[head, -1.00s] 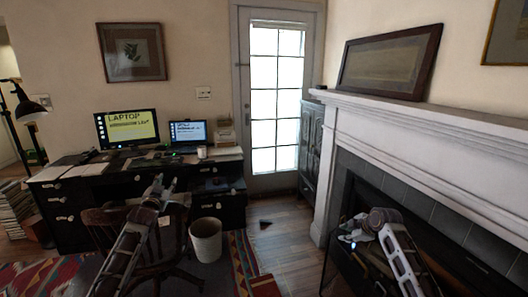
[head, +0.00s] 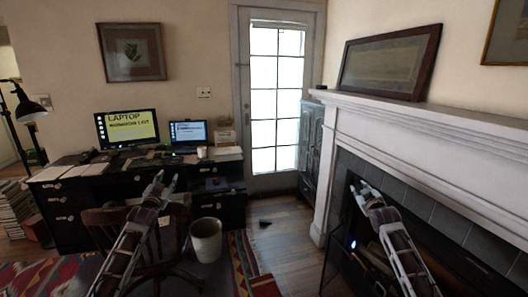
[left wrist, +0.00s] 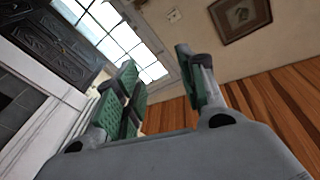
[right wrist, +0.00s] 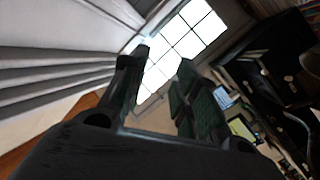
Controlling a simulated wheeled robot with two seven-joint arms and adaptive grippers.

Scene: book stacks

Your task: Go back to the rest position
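My left gripper (head: 162,186) is raised in front of the desk and chair in the head view. In the left wrist view its green-padded fingers (left wrist: 163,80) stand apart with nothing between them. My right gripper (head: 366,190) points up in front of the fireplace in the head view. In the right wrist view its fingers (right wrist: 158,78) are apart and empty.
A desk (head: 90,172) with a monitor (head: 128,127) and laptop (head: 187,133) stands at left, with a wooden chair (head: 110,220) and bin (head: 206,240) before it. A white fireplace mantel (head: 420,128) is at right. Open floor (head: 285,225) lies between.

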